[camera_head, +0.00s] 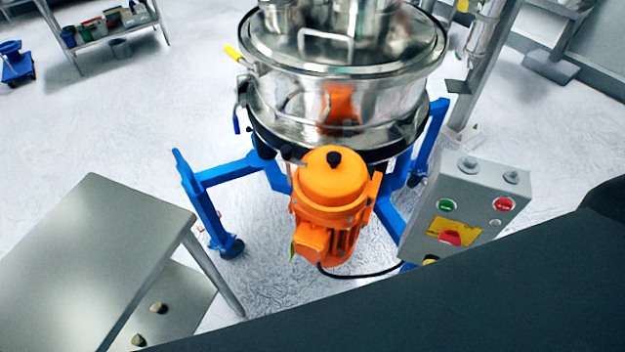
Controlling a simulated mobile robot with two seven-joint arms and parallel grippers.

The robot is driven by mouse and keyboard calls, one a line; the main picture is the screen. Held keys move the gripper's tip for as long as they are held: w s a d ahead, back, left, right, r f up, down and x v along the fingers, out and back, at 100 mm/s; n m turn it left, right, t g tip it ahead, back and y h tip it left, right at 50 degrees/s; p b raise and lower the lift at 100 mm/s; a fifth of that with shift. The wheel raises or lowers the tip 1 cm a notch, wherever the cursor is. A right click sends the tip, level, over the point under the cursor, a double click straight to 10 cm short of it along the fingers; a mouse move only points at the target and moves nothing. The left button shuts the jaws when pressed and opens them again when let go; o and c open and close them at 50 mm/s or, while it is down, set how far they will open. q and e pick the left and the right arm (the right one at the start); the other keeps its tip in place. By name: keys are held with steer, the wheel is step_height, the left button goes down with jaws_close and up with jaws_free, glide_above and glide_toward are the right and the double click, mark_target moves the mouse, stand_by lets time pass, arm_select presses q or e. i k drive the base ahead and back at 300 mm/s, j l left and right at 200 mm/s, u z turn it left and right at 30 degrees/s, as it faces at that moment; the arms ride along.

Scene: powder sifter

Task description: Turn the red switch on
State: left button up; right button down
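The red switch (451,238) is a red knob on a yellow plate, low on the front of a grey control box (480,195) at the right. Its exact turn angle is too small to tell. Above it on the box are a green button (447,205) at the left and a red button (504,204) at the right. A dark surface, seemingly part of my own body, covers the lower right and comes close under the box. Neither of my grippers shows in the head view.
A steel sifter (345,75) on a blue frame (225,178) stands left of the box, with an orange motor (332,185) in front. A black cable (360,274) runs towards the box. A metal table (95,250) is at the lower left. Open floor lies beyond.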

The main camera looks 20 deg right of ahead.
mark_target(452, 237)
steer(key=z, duration=1.7)
